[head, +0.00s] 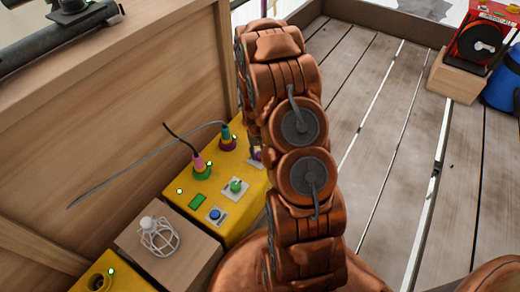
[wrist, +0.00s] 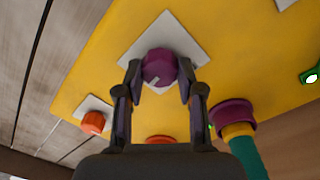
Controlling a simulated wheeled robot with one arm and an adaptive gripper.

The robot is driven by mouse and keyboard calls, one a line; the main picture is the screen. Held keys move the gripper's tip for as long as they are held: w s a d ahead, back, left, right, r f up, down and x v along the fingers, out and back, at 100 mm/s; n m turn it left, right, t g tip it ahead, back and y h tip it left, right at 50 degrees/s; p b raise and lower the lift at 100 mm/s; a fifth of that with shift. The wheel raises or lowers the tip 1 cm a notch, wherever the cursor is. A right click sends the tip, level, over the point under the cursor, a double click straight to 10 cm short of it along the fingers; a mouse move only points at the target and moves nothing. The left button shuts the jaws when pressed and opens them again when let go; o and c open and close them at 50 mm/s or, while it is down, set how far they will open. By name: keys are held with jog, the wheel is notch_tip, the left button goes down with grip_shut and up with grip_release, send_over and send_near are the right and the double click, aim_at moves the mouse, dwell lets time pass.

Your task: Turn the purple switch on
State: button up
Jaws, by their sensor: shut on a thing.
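The purple switch (wrist: 158,66) is a round knob with a small pale mark, on a white square plate (wrist: 183,37) on the yellow panel (wrist: 103,60). In the wrist view my gripper (wrist: 158,78) has one finger on each side of the knob, shut on it. In the head view, the switch is mostly hidden by my copper arm, at the far end of the yellow panel (head: 233,213). The pale mark points down and left in the wrist view; I cannot tell whether the switch is on.
An orange knob (wrist: 93,122) and a purple socket with a green plug (wrist: 233,113) flank my gripper. The panel also bears a green knob (head: 236,186), a blue button (head: 215,215) and a pink plug (head: 199,163). A wire-caged lamp (head: 159,236) stands nearby. Wooden floor lies right.

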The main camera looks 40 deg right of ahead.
aim_at(258, 154)
jog(key=shift+w+r+m+p, duration=0.1)
jog(key=shift+m+p, duration=0.2)
jog(key=shift+m, duration=0.4)
jog(key=o, duration=1.1)
jog(key=shift+o, duration=0.2)
notch_tip(258, 154, up, 12)
jog(key=shift+a, duration=0.25)
jog(key=shift+w, duration=0.1)
